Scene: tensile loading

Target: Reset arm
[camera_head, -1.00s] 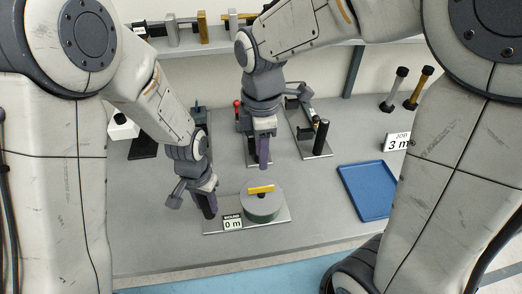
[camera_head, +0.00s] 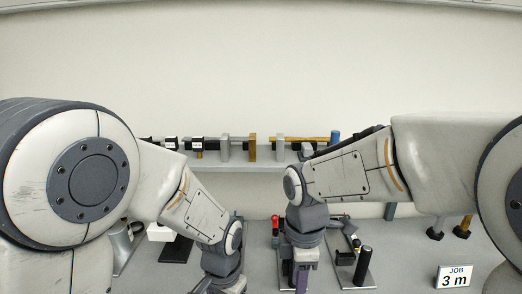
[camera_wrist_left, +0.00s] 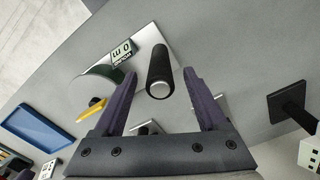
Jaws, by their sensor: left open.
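My left gripper (camera_wrist_left: 160,78) is open in the left wrist view. A black post (camera_wrist_left: 160,68) with a pale end shows between its two purple fingers, with gaps visible on both sides.
A shelf (camera_head: 240,164) with several grey and brass blocks runs along the back wall. A plate with a black post (camera_head: 362,265) stands right of my right gripper. A "3 m" job sign (camera_head: 454,277) is at lower right. A blue tray (camera_wrist_left: 38,128) lies left in the wrist view.

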